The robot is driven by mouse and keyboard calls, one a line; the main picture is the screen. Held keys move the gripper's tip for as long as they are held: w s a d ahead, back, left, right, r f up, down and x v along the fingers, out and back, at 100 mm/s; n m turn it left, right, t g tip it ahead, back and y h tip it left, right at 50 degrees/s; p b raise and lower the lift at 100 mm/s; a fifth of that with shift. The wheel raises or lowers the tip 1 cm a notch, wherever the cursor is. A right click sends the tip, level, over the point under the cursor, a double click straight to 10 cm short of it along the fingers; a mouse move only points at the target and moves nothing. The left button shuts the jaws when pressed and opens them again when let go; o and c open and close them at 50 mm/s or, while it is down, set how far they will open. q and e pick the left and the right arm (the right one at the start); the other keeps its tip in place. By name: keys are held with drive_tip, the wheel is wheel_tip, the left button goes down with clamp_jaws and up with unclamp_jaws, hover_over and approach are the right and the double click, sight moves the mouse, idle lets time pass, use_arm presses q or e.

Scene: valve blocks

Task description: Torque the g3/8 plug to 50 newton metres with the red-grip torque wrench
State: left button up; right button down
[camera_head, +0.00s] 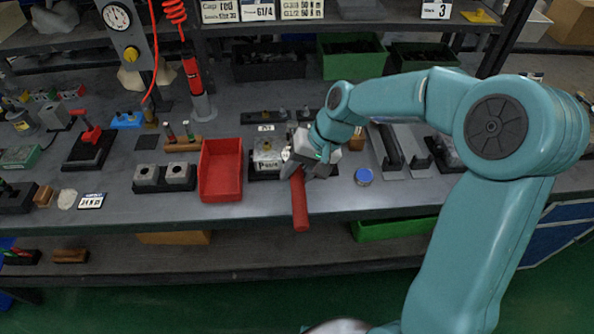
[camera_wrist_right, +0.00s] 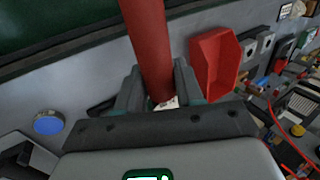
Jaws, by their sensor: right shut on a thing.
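My right gripper (camera_head: 300,160) is shut on the red grip of the torque wrench (camera_head: 299,205), over the front part of the bench. The red grip points toward the bench's front edge and reaches past it. In the right wrist view the red grip (camera_wrist_right: 148,40) stands between the two fingers (camera_wrist_right: 155,85). A metal valve block (camera_head: 266,158) sits in a dark holder just left of the gripper. The wrench's head and the g3/8 plug are hidden behind the gripper, so I cannot tell whether they touch. My left gripper is not in view.
A red tray (camera_head: 220,172) stands left of the valve block; it also shows in the right wrist view (camera_wrist_right: 214,62). A blue round tin (camera_head: 363,176) lies to the right. Two grey blocks (camera_head: 163,177) stand further left. A red coiled hose (camera_head: 176,14) hangs behind.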

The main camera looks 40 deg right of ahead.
drive_tip(key=shift+f+b, duration=1.1)
drive_tip(key=shift+f, duration=0.2)
idle(0.4)
idle(0.4)
drive_tip(key=shift+w+a+m+t+h+p, duration=0.3)
drive_tip(key=shift+w+a+m+t+p, duration=0.1)
drive_tip(key=shift+w+a+m, duration=0.45)
drive_tip(key=shift+s+a, duration=0.1)
drive_tip(key=shift+a, duration=0.05)
drive_tip(key=shift+w+a+m+t+h+p, duration=0.3)
drive_tip(key=shift+w+a+m+p, duration=0.55)
drive_tip(key=shift+m, duration=0.1)
